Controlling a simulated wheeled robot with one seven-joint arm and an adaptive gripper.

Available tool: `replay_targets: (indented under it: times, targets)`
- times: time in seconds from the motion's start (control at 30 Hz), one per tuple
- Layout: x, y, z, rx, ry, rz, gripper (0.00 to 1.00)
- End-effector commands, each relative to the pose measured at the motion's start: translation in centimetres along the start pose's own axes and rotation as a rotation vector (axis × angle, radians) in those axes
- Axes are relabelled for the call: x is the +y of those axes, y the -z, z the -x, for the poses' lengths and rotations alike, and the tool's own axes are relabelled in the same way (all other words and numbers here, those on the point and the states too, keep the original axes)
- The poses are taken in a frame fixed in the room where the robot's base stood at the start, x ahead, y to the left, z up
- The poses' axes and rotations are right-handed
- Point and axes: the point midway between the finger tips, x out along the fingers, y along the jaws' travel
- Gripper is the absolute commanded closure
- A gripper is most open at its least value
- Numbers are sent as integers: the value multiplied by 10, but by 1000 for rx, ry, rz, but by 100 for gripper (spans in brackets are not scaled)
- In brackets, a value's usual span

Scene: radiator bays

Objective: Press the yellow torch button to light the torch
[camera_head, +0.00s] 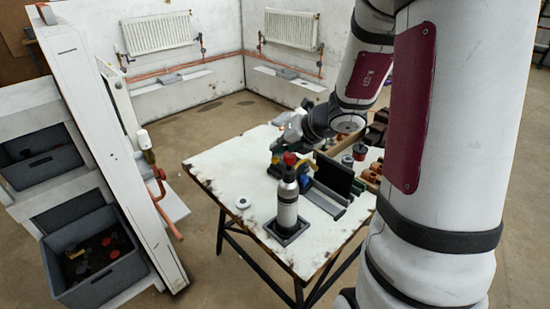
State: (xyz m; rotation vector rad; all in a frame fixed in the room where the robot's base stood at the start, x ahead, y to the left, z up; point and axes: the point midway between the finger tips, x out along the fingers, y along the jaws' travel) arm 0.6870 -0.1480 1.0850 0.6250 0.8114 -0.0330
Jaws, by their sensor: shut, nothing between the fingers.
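The torch (287,205) looks like a grey and white cylinder with a red part (289,159) on top. It stands upright in a dark square holder near the front edge of the white worktable. A small patch of yellow and green shows just left of its top; I cannot tell whether this is the yellow button. No flame is visible. My gripper (283,137) is above and behind the torch top, fingers shut and empty. At this size I cannot tell whether it touches anything.
On the worktable (220,163), a dark upright panel with a grey tray (324,201), copper fittings (371,175) and a wooden box crowd the right side. A small white ring (242,202) lies left. A white panel with copper pipe (165,195) stands left of the table. Radiators (157,33) hang behind.

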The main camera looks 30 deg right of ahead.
Motion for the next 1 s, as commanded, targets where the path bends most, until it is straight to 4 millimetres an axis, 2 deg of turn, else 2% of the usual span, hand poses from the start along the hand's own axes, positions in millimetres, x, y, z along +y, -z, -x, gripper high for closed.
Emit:
replay_targets:
  times: [0.03, 0.67, 1.0]
  targets:
    - [-7, 12, -6, 24, 14, -9, 100]
    - [-7, 12, -6, 25, 14, -7, 100]
    - [-1, 8, 4, 25, 13, -7, 100]
